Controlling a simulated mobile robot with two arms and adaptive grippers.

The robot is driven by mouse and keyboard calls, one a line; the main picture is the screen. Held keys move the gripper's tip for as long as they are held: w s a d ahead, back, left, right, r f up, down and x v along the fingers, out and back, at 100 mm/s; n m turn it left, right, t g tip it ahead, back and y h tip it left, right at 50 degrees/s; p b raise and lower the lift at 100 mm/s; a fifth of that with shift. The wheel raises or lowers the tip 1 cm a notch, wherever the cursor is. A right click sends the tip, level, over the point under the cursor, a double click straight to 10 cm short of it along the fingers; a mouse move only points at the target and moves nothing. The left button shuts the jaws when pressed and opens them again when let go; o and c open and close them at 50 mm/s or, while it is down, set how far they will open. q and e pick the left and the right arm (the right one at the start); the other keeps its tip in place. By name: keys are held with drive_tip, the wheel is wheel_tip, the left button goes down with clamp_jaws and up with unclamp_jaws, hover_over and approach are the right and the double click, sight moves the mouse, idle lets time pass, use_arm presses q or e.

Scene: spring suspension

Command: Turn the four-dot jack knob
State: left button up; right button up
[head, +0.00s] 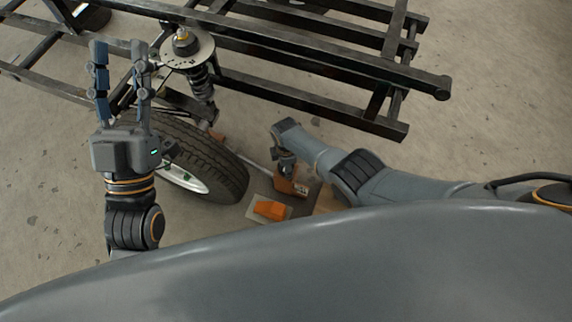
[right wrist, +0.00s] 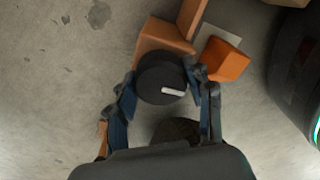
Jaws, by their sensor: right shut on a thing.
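The jack is an orange block (head: 290,184) on the floor beside the wheel; its orange body (right wrist: 158,38) also shows in the right wrist view. A round black knob (right wrist: 158,74) with a short white bar mark sits at its near end. I cannot make out four dots on it. My right gripper (right wrist: 163,85) is shut on the knob, one finger on each side. In the head view the right arm's end largely hides the knob. My left gripper (head: 119,48) is raised near the strut, fingers apart and empty, away from the jack.
An orange wedge (head: 271,209) lies on a pale plate beside the jack. A tyred wheel (head: 222,165) lies left of the jack, with a spring strut (head: 203,82) above it. A black metal frame (head: 300,45) spans the top. Bare concrete floor (head: 450,145) is clear at right.

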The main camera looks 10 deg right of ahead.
drive_tip(key=shift+n, duration=0.3)
idle(0.4)
drive_tip(key=o, duration=1.2)
drive_tip(key=shift+r, duration=6)
